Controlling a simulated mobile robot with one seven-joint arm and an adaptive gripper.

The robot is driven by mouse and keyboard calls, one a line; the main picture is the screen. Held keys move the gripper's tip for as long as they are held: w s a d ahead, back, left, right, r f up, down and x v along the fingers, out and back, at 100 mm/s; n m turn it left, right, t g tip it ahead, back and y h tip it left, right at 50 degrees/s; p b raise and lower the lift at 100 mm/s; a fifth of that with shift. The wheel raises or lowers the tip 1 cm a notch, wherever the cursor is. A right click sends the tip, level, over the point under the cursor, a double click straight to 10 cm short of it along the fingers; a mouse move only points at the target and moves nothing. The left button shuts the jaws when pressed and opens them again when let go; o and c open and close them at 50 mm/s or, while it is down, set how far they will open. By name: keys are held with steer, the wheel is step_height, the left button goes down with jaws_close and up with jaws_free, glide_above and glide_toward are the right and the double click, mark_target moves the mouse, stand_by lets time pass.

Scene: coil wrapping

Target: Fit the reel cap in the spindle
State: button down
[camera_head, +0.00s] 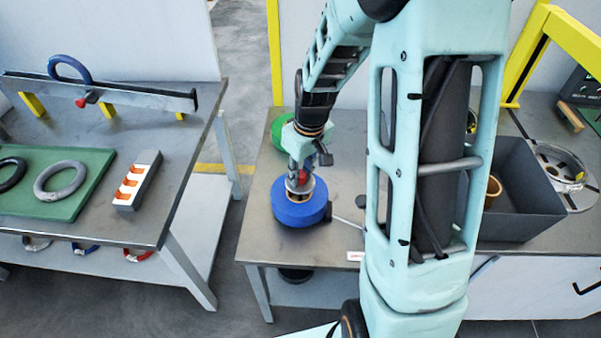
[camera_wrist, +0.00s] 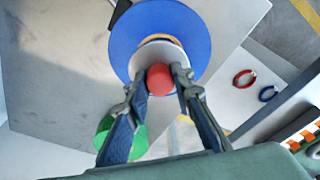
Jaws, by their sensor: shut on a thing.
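The reel cap is a pale disc (camera_wrist: 163,53) with a round red knob (camera_wrist: 160,78), seen in the wrist view between my fingertips. My gripper (camera_wrist: 157,80) is shut on the red knob. In the head view my gripper (camera_head: 299,177) points down above a blue reel (camera_head: 299,212) on the table, with the cap's pale disc (camera_head: 292,188) just over the reel's middle. The blue reel also shows in the wrist view (camera_wrist: 185,22), with a tan core edge behind the cap. The spindle is hidden by the cap; I cannot tell whether the cap touches it.
A green round thing (camera_head: 277,126) stands behind my gripper. A grey bin (camera_head: 520,205) and a clear reel (camera_head: 563,178) are at the right. A separate table at the left has a green mat (camera_head: 62,205) with rings and an orange-and-white block (camera_head: 137,181).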

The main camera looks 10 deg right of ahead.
mark_target(305, 185)
steer(key=shift+f+b, duration=1.15)
steer(key=shift+f, duration=0.3)
steer(key=c, duration=1.6)
jaws_free()
steer(key=shift+r, duration=0.15)
step_height(305, 185, up, 12)
steer(key=s, duration=0.1)
steer(key=shift+s+d, duration=0.3)
steer(key=shift+d, duration=0.15)
steer(key=shift+f, duration=0.2)
